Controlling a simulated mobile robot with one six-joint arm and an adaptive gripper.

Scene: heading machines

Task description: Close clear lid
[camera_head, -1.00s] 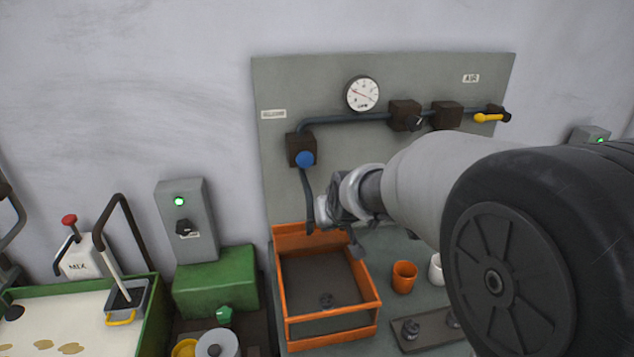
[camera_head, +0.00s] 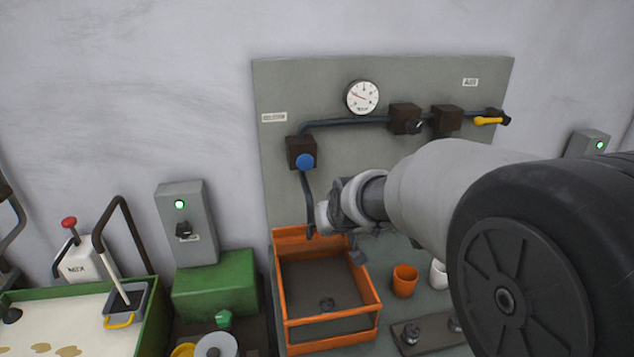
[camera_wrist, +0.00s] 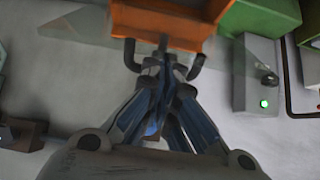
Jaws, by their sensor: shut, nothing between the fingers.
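An orange open-topped frame or box (camera_head: 359,272) with a dark inside stands on the bench below the grey panel, and a small dark part lies in it. My gripper (camera_head: 338,238) is over the back edge of the orange box in the head view, partly hidden by my arm. In the wrist view my gripper (camera_wrist: 163,50) is shut and empty, its tips overlapping the orange box (camera_wrist: 165,30). I cannot tell whether they touch it.
The grey panel (camera_head: 285,80) behind carries a gauge (camera_head: 362,97), pipes, a blue knob (camera_head: 305,161) and a yellow lever (camera_head: 488,121). An orange cup (camera_head: 404,281) and a white cup (camera_head: 438,274) stand right of the box. A green block (camera_head: 215,285) is on its left.

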